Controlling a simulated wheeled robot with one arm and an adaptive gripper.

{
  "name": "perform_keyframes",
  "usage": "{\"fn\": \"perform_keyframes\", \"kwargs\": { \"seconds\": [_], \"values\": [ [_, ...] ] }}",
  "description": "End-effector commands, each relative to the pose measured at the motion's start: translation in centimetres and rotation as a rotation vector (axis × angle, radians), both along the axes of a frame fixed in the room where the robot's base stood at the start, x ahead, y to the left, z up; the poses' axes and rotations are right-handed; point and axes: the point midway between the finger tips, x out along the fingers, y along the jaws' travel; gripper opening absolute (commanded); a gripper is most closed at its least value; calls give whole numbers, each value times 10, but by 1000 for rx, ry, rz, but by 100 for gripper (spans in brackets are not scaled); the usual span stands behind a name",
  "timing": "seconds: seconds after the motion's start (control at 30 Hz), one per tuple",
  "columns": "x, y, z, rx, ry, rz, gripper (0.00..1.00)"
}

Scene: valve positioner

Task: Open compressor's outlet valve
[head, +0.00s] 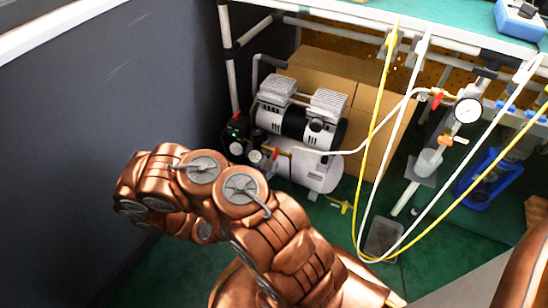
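The compressor (305,135) stands under the bench, with two silver heads above a white tank. A small pressure gauge (255,156) is at its left front. A small red handle (275,154) sits beside the gauge, near where a white hose leaves to the right. It looks like the outlet valve's lever, but its exact angle is too small to tell. My copper arm (285,245) folds up in the foreground, left of and in front of the compressor. My gripper is not visible; whether it is open or shut does not show.
A larger gauge (468,110) and another red-handled valve (437,97) are at the right. White hoses and a yellow hose (373,130) hang in loops right of the compressor. A cardboard box (370,115) stands behind it. A dark wall (100,110) bounds the left.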

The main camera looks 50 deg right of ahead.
Motion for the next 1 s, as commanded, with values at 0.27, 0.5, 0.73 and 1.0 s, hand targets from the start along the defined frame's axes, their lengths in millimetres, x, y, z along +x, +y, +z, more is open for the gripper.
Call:
{"fn": "perform_keyframes", "kwargs": {
  "seconds": [0.27, 0.5, 0.73, 1.0],
  "values": [
    [9, -31, -1, -2, -4, -2, 35],
    [13, -44, 1, -3, -3, -1, 35],
    [14, -46, 1, -3, -2, 0, 35],
    [14, -45, 1, -2, -2, 0, 20]
  ]
}}
